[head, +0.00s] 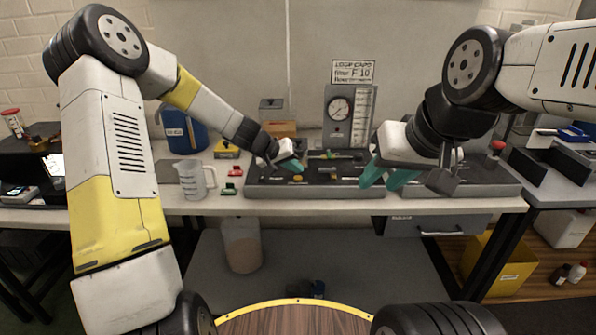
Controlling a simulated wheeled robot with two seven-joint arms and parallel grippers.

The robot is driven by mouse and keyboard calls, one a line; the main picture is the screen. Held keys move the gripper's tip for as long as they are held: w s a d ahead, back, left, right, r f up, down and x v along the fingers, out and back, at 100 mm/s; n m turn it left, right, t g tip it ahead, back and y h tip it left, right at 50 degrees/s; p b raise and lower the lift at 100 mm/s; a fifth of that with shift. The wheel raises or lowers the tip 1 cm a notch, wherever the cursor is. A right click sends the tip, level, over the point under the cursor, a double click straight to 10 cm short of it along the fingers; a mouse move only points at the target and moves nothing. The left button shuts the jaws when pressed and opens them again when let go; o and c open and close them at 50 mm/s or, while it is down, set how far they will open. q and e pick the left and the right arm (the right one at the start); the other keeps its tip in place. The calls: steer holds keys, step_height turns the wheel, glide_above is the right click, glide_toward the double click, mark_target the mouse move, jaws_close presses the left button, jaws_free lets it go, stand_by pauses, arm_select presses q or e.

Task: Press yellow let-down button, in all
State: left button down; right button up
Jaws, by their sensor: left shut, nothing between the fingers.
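A dark grey panel (315,191) with gauges, valves and small fittings lies on the bench. A small yellow fitting (298,177) shows on it just below my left gripper; I cannot tell for sure whether it is the let-down button. My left gripper (295,166), with teal tips, is shut and empty, low over the panel's left part; contact cannot be made out. My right gripper (387,178) is open and empty over the panel's right part, hiding some of it.
A round gauge (340,109) on an upright plate stands behind the panel, under a sign (352,72). A clear jug (194,180), red (235,171) and green (229,189) pieces and a blue container (184,131) stand to the left. A drawer (432,225) hangs under the bench.

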mark_target(295, 179)
arm_select(q)
steer(key=shift+r, duration=0.1)
steer(key=shift+r, duration=2.4)
